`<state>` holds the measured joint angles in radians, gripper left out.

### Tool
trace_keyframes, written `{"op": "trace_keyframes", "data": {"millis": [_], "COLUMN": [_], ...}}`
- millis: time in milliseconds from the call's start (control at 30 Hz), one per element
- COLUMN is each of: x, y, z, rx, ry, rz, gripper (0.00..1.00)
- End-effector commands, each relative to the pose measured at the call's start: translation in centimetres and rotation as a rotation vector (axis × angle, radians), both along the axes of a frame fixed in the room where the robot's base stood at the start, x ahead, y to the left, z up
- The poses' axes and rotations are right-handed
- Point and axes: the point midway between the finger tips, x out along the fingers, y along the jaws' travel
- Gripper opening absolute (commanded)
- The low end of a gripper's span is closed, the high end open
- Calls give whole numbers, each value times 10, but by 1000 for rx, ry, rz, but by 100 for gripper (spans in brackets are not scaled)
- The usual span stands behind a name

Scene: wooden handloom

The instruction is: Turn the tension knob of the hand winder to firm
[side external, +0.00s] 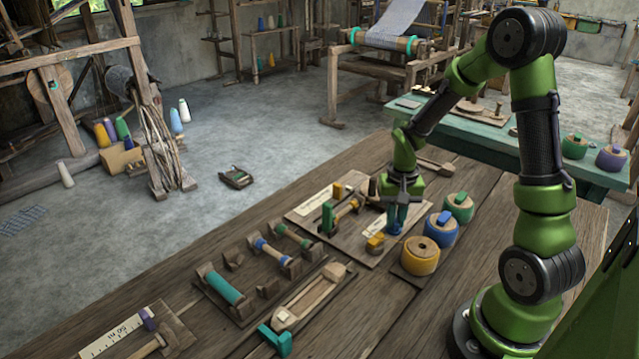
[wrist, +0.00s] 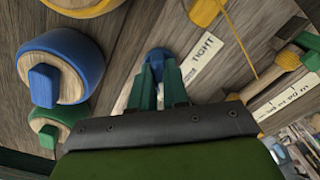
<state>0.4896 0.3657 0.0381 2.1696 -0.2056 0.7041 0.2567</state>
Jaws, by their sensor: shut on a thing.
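The hand winder stands on a wooden board (side external: 300,214) on the bench, with a green post (side external: 327,218) and a spindle with yellow parts. My gripper (side external: 394,212) points down at the right part of this board. In the wrist view my gripper (wrist: 154,78) has its green fingers shut on the blue tension knob (wrist: 159,54). A pale label (wrist: 203,55) reading "TIGHT" lies beside the knob; it also shows in the side view (side external: 374,228). The fingers hide much of the knob, and I cannot tell its setting.
Spools with yellow (side external: 421,256), blue (side external: 441,228) and green (side external: 458,207) thread stand right of the winder, close to my gripper. A rack with a teal bobbin (side external: 224,288) and a wooden shuttle (side external: 310,297) lie nearer the front. Bare bench lies at the lower right.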

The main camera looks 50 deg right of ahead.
Motion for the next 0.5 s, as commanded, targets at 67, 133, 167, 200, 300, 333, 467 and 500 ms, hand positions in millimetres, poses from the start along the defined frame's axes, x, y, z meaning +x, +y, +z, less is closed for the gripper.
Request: {"op": "trace_keyframes", "data": {"millis": [67,133,167,200,300,333,467,500], "x": [0,0,0,0,0,0,0,0], "y": [0,0,0,0,0,0,0,0], "z": [0,0,0,0,0,0,1,1], "rx": [0,0,0,0,0,0,0,0], "ry": [0,0,0,0,0,0,0,0], "rz": [0,3,6,12,36,48,115,142], "gripper": [0,0,0,0,0,0,0,0]}}
